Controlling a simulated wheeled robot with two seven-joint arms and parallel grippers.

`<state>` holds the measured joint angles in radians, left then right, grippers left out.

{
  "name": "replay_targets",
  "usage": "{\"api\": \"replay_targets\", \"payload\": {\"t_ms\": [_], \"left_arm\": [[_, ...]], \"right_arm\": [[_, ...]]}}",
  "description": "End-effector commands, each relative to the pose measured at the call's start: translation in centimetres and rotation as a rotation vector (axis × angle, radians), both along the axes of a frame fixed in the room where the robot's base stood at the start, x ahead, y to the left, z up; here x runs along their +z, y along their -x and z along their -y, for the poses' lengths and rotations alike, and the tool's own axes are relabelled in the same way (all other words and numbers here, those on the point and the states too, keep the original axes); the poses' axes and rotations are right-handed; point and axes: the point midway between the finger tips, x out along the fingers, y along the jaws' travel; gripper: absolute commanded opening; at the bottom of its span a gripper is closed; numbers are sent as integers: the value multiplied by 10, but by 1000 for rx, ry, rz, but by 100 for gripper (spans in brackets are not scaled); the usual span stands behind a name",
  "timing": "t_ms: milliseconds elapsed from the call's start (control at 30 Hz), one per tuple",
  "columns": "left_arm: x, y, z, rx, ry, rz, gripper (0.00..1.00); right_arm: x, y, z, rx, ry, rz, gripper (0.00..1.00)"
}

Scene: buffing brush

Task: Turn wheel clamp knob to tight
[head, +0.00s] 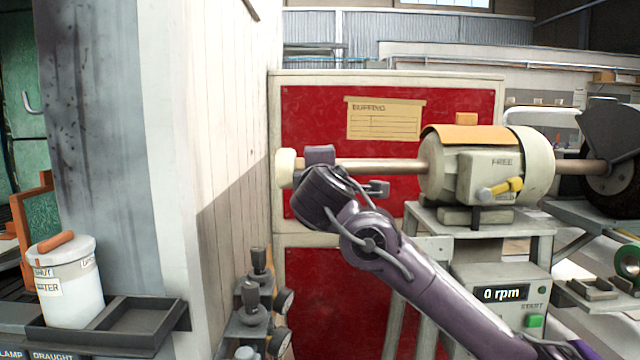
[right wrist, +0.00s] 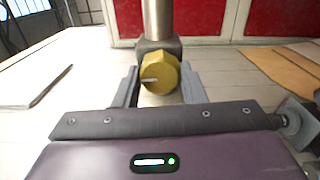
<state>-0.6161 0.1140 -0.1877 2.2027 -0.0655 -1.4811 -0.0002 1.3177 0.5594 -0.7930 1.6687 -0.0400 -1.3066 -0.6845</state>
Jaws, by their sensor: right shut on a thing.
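The yellow faceted wheel clamp knob (right wrist: 160,73) is in the upper middle of the right wrist view, with a pale mark pointing left. It sits at the end of a dark clamp block (right wrist: 165,45) on the metal shaft. My right gripper (right wrist: 160,86) is shut on the knob, one grey finger at each side. In the head view, my right gripper (head: 318,178) is at the left end of the shaft (head: 385,167), beside a cream wheel (head: 285,168). The grey block (head: 319,154) shows above it; the knob is hidden there. My left gripper is not in view.
The motor (head: 465,170) carries a yellow lever (head: 500,187) under a label reading FREE. A display (head: 501,293) reads 0 rpm. A plank wall (head: 235,110) stands close left of the wheel, and a red panel (head: 375,105) is behind. A water pot (head: 68,285) stands at lower left.

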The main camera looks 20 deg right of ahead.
Motion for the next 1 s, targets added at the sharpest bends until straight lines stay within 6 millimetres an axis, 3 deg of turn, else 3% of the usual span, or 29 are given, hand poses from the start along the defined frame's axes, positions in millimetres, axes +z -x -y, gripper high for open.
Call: {"api": "replay_targets", "payload": {"t_ms": [1000], "left_arm": [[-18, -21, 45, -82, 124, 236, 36]], "right_arm": [[-3, 0, 0, -2, -927, 260, 14]]}}
